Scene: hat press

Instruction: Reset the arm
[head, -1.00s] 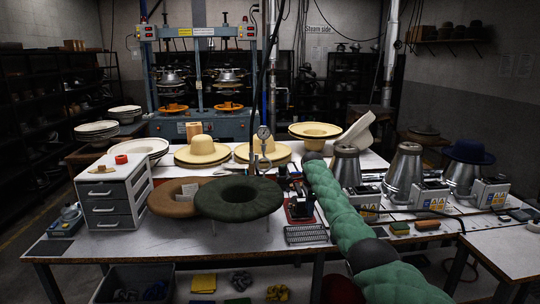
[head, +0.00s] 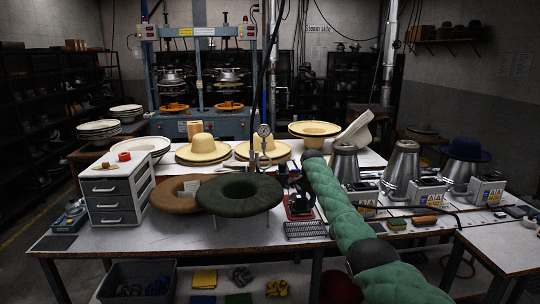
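My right arm, in a green padded sleeve, comes in from the lower right and reaches over the workbench (head: 240,238). My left arm and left gripper are not in view.
A drawer unit (head: 112,218) stands at the left of the bench. Straw hats (head: 202,148) and a pressure gauge (head: 264,131) stand behind the gripper. Metal cones (head: 402,170) and a blue hat (head: 465,150) are right of my arm. The bench's front strip is mostly clear.

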